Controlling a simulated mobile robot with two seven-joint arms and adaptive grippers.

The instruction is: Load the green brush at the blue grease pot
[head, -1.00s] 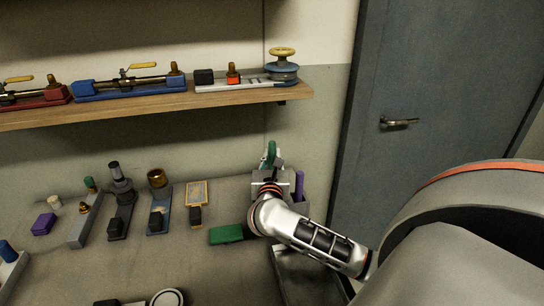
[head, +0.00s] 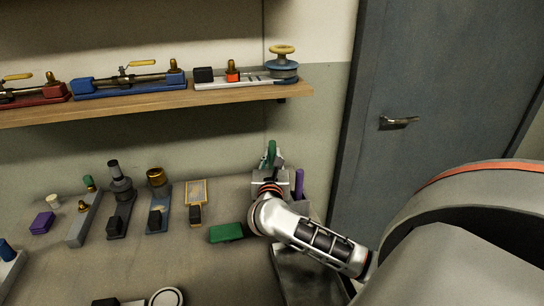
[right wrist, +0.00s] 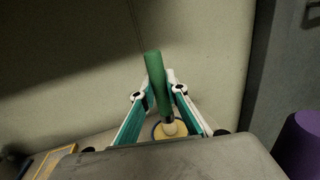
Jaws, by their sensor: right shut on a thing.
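The green brush (right wrist: 157,80) stands nearly upright, leaning slightly, between the fingers of my right gripper (right wrist: 160,92), which is shut on it. In the head view the brush (head: 272,148) shows above my right gripper (head: 270,162), at the back of the table near the wall. In the right wrist view a round yellow surface with a dark blue rim, seemingly the blue grease pot (right wrist: 184,136), shows at the brush's lower end. I cannot tell whether the brush tip touches the yellow surface. The pot is hidden in the head view. My left gripper is not in view.
A purple upright handle (head: 299,183) stands close right of my right gripper. A green block (head: 226,233) lies left of my forearm. Several fixtures line the table's left, including a yellow-framed plate (head: 196,192). A wooden shelf (head: 150,107) hangs above.

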